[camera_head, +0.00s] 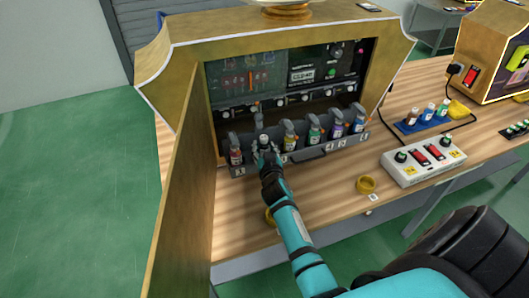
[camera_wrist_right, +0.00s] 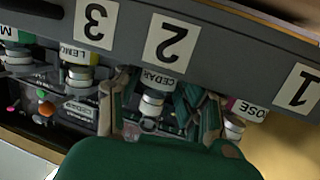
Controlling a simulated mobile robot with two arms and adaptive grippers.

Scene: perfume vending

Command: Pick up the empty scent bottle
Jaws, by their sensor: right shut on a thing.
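My right gripper (camera_head: 264,152) reaches into the open machine at the second place from the left of the bottle row. In the right wrist view its fingers (camera_wrist_right: 158,100) stand on both sides of a bottle labelled CEDAR (camera_wrist_right: 152,103) and are shut on it, above the label plate marked 2 (camera_wrist_right: 172,38). The bottle's lower part looks pale and clear; its fill is hard to tell. In the head view, the hand partly hides this bottle. My left gripper is not in view.
Neighbours are the ROSE bottle (camera_wrist_right: 234,126) at plate 1 and the LEMON bottle (camera_wrist_right: 80,76) at plate 3. Several bottles continue right along the rack. The open door (camera_head: 187,190) stands left of my arm. A switch box (camera_head: 423,160) and blue bottle tray (camera_head: 411,127) are right.

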